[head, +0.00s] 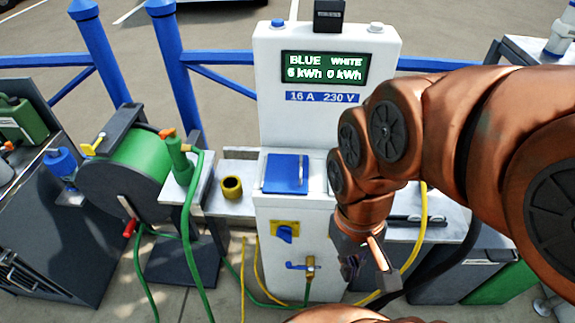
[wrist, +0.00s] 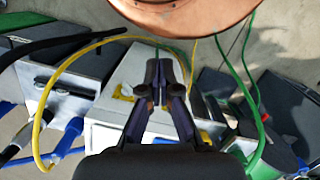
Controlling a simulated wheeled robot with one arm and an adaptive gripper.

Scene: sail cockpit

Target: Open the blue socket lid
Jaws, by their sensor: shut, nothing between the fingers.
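The blue socket lid (head: 286,173) lies flat and closed on the sloping ledge of the white pedestal (head: 325,100), below its display. A second socket place to its right is mostly hidden behind my arm. My gripper (head: 352,268) is lower and to the right of the blue lid, in front of the pedestal's lower right side, and apart from the lid. In the wrist view its dark fingers (wrist: 160,72) are together with nothing held. Some blue shows behind the fingers there, but I cannot tell whether it is the lid.
The pedestal's front has a yellow-and-blue rotary switch (head: 285,232) and a tap (head: 308,265). A green hose reel (head: 135,170) and yellow cup (head: 232,187) stand left. A yellow cable (head: 417,235) hangs at right. Blue railings (head: 180,80) stand behind.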

